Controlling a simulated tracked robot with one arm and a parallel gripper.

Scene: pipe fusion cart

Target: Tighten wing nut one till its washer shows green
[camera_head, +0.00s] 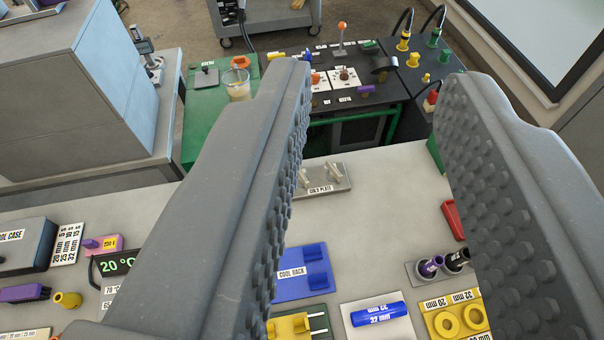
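My gripper (378,78) is open. Its two grey, knobbed fingers reach up the picture, wide apart, with nothing between their pads. I cannot pick out wing nut one or its washer for certain, and no green washer is clear. A small grey plate (335,187) with pale upright pieces stands on the grey worktop, partly behind the left finger; its label is too small to read surely. Farther back, between the fingertips, is a black panel (385,95) with small coloured fittings, among them an orange-topped lever (341,35). Its details are too small to tell.
A blue cool rack (316,268), a blue cylinder (379,314) and a yellow holder (455,318) occupy the near worktop. Black and purple tools (430,266) stand at right. A clear cup (237,84) stands on the green surface. Bare worktop (390,205) lies between the fingers.

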